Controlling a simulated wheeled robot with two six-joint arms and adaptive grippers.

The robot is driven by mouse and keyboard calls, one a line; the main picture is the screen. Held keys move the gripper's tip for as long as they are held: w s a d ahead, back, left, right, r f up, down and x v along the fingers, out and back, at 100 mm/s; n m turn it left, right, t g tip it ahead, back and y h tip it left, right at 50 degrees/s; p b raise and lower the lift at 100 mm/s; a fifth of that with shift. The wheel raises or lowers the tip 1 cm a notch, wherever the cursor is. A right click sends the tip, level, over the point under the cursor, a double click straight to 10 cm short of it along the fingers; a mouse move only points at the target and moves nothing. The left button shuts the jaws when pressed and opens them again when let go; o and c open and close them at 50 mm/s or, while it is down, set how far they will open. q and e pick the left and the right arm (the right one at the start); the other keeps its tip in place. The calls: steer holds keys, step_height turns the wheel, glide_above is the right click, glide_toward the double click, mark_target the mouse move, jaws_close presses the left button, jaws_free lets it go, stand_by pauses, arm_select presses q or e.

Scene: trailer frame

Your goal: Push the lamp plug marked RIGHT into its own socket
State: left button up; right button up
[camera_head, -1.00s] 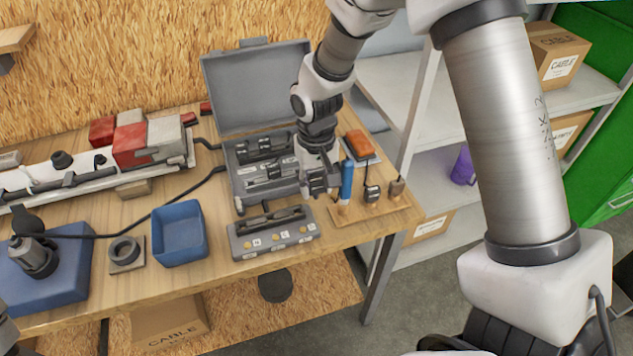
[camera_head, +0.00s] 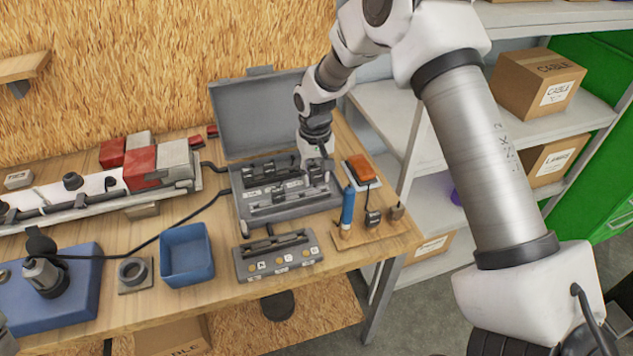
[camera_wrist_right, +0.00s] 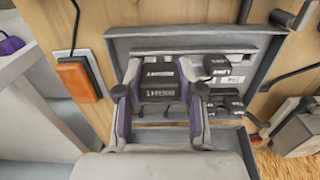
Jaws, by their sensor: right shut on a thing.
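The open grey case (camera_head: 228,200) stands on the workbench and holds several black plugs in rows. My right gripper (camera_head: 317,175) reaches down over its right part. In the right wrist view, the two fingers of the right gripper (camera_wrist_right: 162,105) stand on either side of black labelled plugs (camera_wrist_right: 160,77), and the gripper is shut on one of them. Their print is too small to read surely. Other black plugs (camera_wrist_right: 222,65) lie beside the fingers. A grey block (camera_head: 278,258) with lettered labels and a slotted top sits in front of the case.
A blue bin (camera_head: 187,256), a grey ring holder (camera_head: 134,273) and a blue block with a grey connector (camera_head: 45,275) stand to the left. A lamp bar (camera_head: 100,190) lies behind them. A blue-handled tool (camera_head: 347,210) and an orange device (camera_head: 361,168) stand right of the case.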

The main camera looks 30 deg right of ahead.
steer(key=w+d, duration=0.3)
steer(key=w, duration=0.3)
steer(key=w+d, duration=0.3)
steer(key=w, duration=0.3)
steer(key=shift+w+d+b, duration=0.25)
steer(key=shift+w+b, duration=0.05)
steer(key=shift+b, duration=0.05)
steer(key=shift+s+f+b, duration=0.1)
steer(key=shift+f+b, duration=0.65)
steer(key=shift+f, duration=1)
steer(key=shift+r, duration=0.1)
